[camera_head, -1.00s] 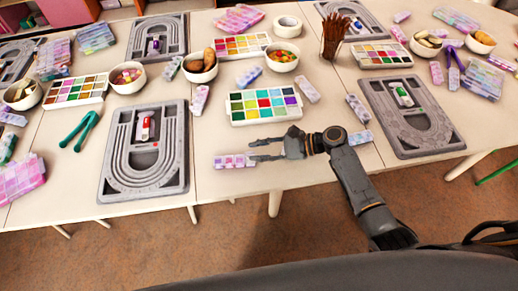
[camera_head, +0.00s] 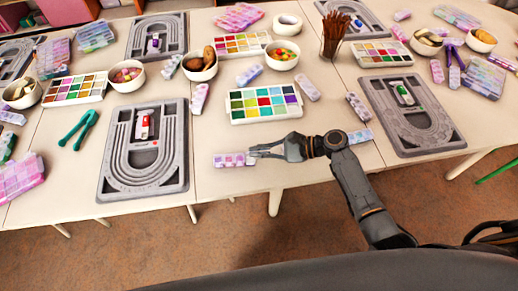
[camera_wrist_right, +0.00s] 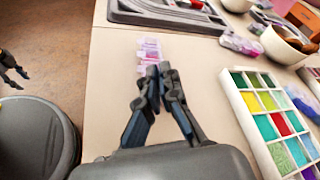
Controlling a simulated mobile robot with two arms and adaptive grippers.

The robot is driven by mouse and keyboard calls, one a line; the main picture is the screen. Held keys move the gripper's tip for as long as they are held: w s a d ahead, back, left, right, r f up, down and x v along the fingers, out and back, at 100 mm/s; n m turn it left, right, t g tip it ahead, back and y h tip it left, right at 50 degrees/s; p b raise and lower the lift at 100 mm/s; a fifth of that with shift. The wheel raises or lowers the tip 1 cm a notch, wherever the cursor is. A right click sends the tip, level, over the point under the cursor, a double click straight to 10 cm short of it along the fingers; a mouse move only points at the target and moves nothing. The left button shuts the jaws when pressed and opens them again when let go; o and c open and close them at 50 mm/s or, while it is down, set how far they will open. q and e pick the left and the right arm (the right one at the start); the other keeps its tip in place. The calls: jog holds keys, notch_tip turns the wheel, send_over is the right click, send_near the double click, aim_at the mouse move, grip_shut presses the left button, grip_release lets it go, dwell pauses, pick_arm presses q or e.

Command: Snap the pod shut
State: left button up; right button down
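A small pink and purple pod (camera_head: 234,160) with several compartments lies on the table near its front edge. In the right wrist view the pod (camera_wrist_right: 149,48) is just beyond my fingertips; I cannot tell whether its lid is fully down. My right gripper (camera_head: 253,151) is at the pod's right end, its fingers together. In the right wrist view my right gripper (camera_wrist_right: 159,72) has its fingertips meeting at the pod's near end, with nothing visible between them. My left gripper (camera_wrist_right: 12,75) shows only at the left edge of the right wrist view, away from the table, fingers apart.
A grey bead board (camera_head: 115,185) lies left of the pod and another (camera_head: 440,140) to the right. A color bead tray (camera_head: 240,114) is behind my right gripper. Similar pods (camera_head: 359,137) lie around, one partly behind my right arm. Bare table surrounds the pod.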

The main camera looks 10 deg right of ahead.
jog(key=shift+s+f+n+t+b, duration=0.3)
jog(key=shift+s+f+n+b, duration=0.1)
jog(key=shift+n+b, duration=0.1)
jog(key=shift+s+f+n+t+b, duration=0.35)
jog(key=shift+n+b, duration=0.45)
jog(key=shift+b, duration=0.3)
jog(key=shift+s+a+f+n+t+y+b, duration=0.15)
jog(key=shift+n+t+y+b, duration=0.2)
jog(key=shift+b, duration=0.3)
jog(key=shift+s+d+f+n+t+y+b, duration=0.1)
jog(key=shift+n+b, duration=0.35)
jog(key=shift+b, duration=0.2)
jog(key=c, duration=1.6)
grip_release()
jog(key=shift+o, duration=0.2)
jog(key=shift+s+d, duration=0.1)
jog(key=shift+d, duration=0.1)
jog(key=v, duration=1.1)
jog(key=shift+s+d+r, duration=0.2)
